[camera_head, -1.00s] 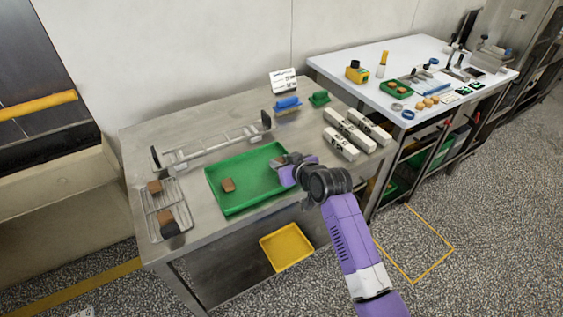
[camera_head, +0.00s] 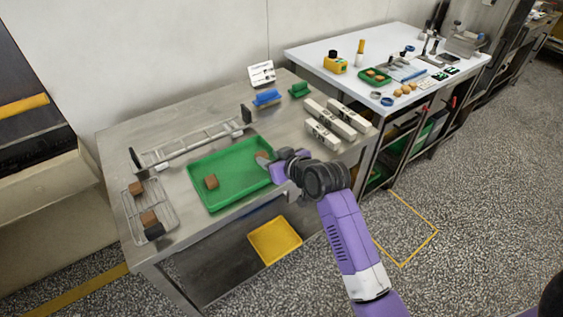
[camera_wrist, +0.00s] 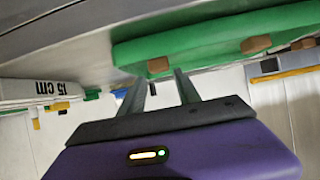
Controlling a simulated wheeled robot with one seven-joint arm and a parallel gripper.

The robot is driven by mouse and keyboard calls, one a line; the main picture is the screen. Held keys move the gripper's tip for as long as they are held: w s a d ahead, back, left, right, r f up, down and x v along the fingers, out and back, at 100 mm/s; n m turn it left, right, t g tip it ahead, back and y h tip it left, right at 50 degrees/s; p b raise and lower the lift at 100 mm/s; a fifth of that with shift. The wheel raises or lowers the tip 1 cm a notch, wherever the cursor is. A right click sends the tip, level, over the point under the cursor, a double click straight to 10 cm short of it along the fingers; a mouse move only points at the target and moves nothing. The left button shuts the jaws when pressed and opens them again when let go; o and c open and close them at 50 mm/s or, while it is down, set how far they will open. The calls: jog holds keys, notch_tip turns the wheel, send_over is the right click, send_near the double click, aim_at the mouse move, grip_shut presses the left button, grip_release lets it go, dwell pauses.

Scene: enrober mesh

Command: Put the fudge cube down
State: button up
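The brown fudge cube (camera_head: 262,156) sits at the right end of the green tray (camera_head: 232,194); it also shows in the wrist view (camera_wrist: 158,65). A second brown cube (camera_head: 211,182) lies in the left part of the tray. My gripper (camera_head: 270,163) is at the tray's right edge, just right of the fudge cube. In the wrist view the two fingers of my gripper (camera_wrist: 160,77) stand apart, with the cube ahead between their tips and a gap on each side. The cube's underside is hidden.
A wire rack (camera_head: 166,200) with brown cubes and a dark piece is on the left. A metal rail frame (camera_head: 190,150) lies behind the tray. White labelled bars (camera_head: 322,135) lie right of the tray. A yellow tray (camera_head: 275,242) is below the table.

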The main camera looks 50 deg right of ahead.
jog(key=v, duration=0.8)
jog(key=s+a+f+t, duration=0.1)
jog(key=s+a+f, duration=0.2)
jog(key=s+a, duration=0.35)
jog(key=s+a+f, duration=0.3)
jog(key=s+a, duration=0.3)
jog(key=a, duration=0.1)
jog(key=s+a+r+n+t+y, duration=0.1)
jog(key=s+a+r, duration=0.2)
jog(key=s, duration=0.5)
jog(key=s+a+r+n+t+y, duration=0.1)
jog(key=s+a+r, duration=0.3)
jog(key=s, duration=0.4)
jog(key=shift+s+a+n+y, duration=0.15)
jog(key=shift+a+n+y, duration=0.55)
jog(key=shift+a+y, duration=0.1)
